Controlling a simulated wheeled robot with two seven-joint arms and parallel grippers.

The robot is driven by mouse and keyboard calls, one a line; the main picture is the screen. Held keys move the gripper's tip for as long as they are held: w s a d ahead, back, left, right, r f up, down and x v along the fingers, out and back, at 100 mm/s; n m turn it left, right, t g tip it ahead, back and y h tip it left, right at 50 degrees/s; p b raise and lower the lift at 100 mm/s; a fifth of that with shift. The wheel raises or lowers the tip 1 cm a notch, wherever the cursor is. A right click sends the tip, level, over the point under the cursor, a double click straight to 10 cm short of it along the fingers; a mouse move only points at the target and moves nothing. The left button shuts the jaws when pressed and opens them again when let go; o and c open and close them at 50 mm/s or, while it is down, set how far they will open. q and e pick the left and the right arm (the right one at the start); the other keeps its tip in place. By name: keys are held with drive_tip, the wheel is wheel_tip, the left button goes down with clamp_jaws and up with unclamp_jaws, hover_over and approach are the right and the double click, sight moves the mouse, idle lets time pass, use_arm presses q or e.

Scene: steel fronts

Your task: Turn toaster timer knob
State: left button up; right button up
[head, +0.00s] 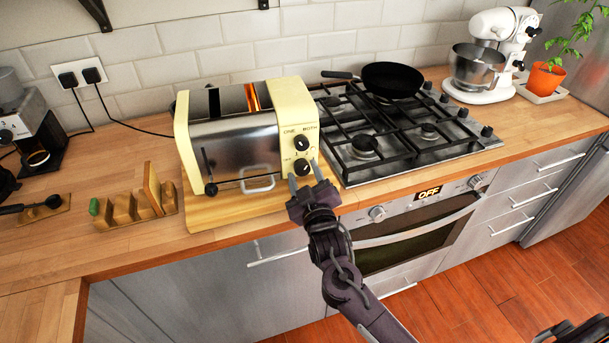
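The toaster (238,148), cream with steel sides, stands on a wooden board (210,216) on the counter. One of its slots glows orange. Two black knobs sit on its right end panel: an upper knob (302,143) by the ONE and BOTH marks, and a lower knob (301,167). I cannot tell whether the fingers touch the knob.
The gas hob (352,165) with a black pan (392,80) is close on the right. A wooden toast rack (128,208) stands left of the toaster. The oven (410,243) reads OFF. A mixer (488,60) and a potted plant (546,78) stand farther right.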

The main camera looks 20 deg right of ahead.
drive_tip(key=shift+o, duration=0.8)
drive_tip(key=shift+s+f, duration=0.1)
drive_tip(key=shift+s, duration=0.15)
drive_tip(key=s+b, duration=0.1)
drive_tip(key=s, duration=0.6)
drive_tip(key=shift+a+f+b, duration=0.2)
drive_tip(key=shift+b, duration=0.15)
drive_tip(key=shift+s, duration=0.1)
